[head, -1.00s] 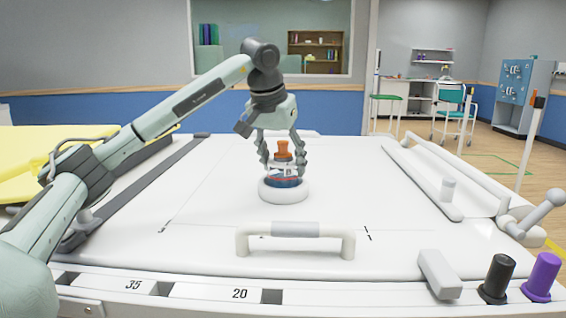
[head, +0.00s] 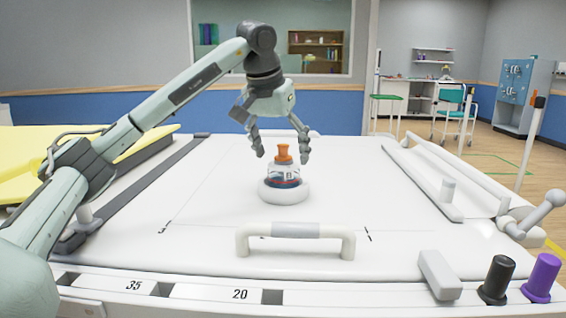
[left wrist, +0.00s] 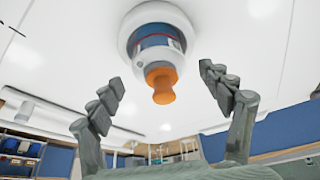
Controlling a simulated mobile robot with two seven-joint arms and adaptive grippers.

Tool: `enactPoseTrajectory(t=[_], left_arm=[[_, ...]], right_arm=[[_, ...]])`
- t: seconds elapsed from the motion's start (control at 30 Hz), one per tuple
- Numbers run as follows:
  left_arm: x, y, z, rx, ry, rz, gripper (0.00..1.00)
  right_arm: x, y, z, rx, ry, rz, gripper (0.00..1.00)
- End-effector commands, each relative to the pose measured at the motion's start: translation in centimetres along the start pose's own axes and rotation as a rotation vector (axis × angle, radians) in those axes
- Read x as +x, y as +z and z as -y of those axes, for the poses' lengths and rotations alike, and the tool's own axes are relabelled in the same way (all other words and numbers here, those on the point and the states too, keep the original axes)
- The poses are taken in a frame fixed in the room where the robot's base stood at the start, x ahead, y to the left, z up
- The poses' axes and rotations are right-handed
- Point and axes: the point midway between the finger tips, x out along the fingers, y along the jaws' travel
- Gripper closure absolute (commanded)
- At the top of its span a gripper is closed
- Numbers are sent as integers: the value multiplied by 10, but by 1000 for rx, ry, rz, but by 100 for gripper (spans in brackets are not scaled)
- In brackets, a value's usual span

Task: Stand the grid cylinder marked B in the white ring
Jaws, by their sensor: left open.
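The grid cylinder marked B (head: 286,172) stands upright in the white ring (head: 284,194) on the white table top. It has an orange knob on top, a white upper body with the letter B, and a dark blue band with a red line. Its lower end is hidden by the ring. My left gripper (head: 281,156) is open above it, its fingers spread to either side of the orange knob and apart from it. In the left wrist view the cylinder (left wrist: 158,45) and ring (left wrist: 129,40) show beyond the open, empty fingers (left wrist: 158,78). My right gripper is not in view.
A white handle bar (head: 295,230) stands at the table's front. A white block (head: 439,274), a black knob (head: 497,279) and a purple knob (head: 542,277) are at the front right. A rail (head: 445,175) runs along the right. The table around the ring is clear.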

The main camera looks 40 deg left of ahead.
Motion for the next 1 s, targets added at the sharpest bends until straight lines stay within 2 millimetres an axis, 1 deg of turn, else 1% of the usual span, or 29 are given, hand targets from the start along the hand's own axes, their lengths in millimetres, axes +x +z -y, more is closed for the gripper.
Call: enactPoseTrajectory(t=[0.03,0.2,0.3,0.4,0.57,1.0], left_arm=[[-14,-2,-1,0,1,-5,21],[-52,-2,-1,2,2,-4,21],[-70,-2,0,2,0,-3,21],[-82,-1,0,1,-1,-1,21],[-89,0,0,1,0,0,21],[-89,0,0,1,0,1,21]], right_arm=[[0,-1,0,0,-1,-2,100],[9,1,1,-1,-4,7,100],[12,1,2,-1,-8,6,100],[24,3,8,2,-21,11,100],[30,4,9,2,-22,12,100],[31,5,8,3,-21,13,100]])
